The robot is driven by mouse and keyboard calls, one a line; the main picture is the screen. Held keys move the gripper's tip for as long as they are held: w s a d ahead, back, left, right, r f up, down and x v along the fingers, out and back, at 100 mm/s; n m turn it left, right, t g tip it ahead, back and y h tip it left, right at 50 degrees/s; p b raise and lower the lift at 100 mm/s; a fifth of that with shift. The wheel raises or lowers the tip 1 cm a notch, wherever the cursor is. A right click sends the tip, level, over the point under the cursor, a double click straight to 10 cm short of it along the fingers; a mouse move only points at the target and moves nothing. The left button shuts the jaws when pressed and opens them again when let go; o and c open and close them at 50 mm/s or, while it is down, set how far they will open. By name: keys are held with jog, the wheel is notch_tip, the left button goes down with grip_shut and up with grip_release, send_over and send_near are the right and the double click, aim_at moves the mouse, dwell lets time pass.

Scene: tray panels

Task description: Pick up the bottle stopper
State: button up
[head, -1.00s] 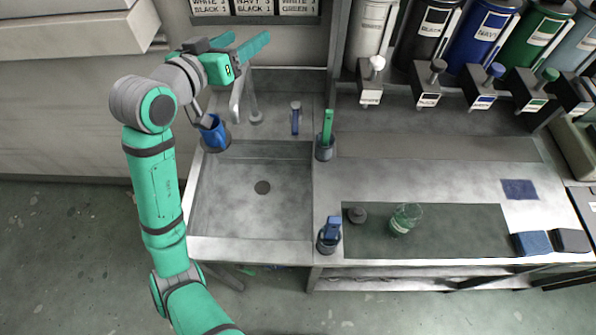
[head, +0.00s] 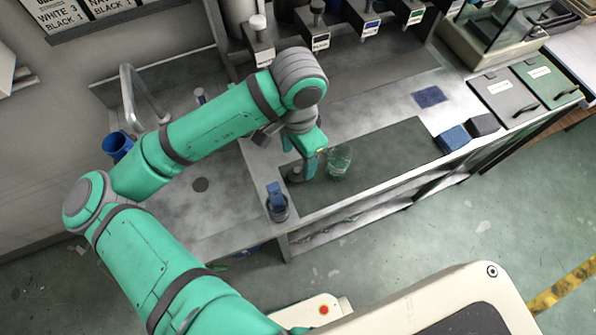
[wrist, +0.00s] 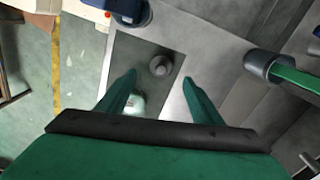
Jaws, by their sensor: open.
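The bottle stopper (wrist: 160,66), a small grey round piece with a knob, sits on the dark mat (wrist: 150,52). In the wrist view it lies just beyond my fingertips, centred in the gap between them. In the head view the stopper (head: 296,175) is partly hidden by my gripper (head: 302,168). My gripper (wrist: 160,78) is open and empty, pointing down above the mat. A clear greenish glass bottle (head: 339,160) stands on the mat right beside my gripper; in the wrist view it is partly behind the left finger.
A blue block (head: 453,138) lies at the mat's far end. The mat's middle is clear.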

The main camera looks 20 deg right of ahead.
aim_at(297, 170)
jog(key=shift+a+f, duration=0.1)
jog(key=shift+f, duration=3.75)
jog(key=shift+c, duration=0.7)
jog(key=shift+w, duration=0.1)
jog(key=c, duration=1)
